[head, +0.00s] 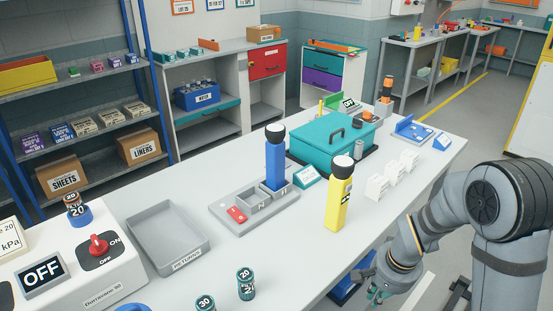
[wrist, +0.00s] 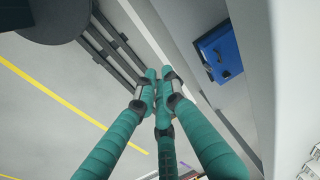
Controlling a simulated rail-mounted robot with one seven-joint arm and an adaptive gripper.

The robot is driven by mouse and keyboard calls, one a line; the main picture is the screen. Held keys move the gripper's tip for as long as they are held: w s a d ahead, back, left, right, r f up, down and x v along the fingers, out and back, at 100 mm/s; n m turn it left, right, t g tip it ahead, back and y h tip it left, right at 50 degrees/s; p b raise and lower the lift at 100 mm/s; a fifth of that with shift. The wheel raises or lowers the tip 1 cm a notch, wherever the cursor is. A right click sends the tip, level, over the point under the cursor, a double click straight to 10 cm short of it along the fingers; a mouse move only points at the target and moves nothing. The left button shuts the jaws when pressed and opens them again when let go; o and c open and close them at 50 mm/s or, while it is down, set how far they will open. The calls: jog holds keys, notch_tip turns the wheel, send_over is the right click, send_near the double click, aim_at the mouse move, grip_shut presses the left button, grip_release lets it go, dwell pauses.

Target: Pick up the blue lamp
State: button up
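The blue lamp (head: 275,165) is a blue torch with a black and white head, standing upright at the right end of a grey compartment tray (head: 232,217) on the bench. A yellow lamp (head: 339,205) of similar shape stands upright to its right, on the bench near the front edge. My gripper (head: 376,293) is low at the bench's front right edge, well apart from both lamps. In the wrist view its teal fingers (wrist: 157,75) come together at the tips with nothing between them. Neither lamp shows in the wrist view.
A teal toolbox (head: 330,145) stands behind the lamps, with a small teal sign (head: 306,176) beside the blue lamp. White holders (head: 392,180) stand to the right. A grey returns tray (head: 168,238) and small cans (head: 245,284) are at left. A blue bin (wrist: 218,52) sits below the bench.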

jog(key=o, duration=1.3)
jog(key=shift+o, duration=0.5)
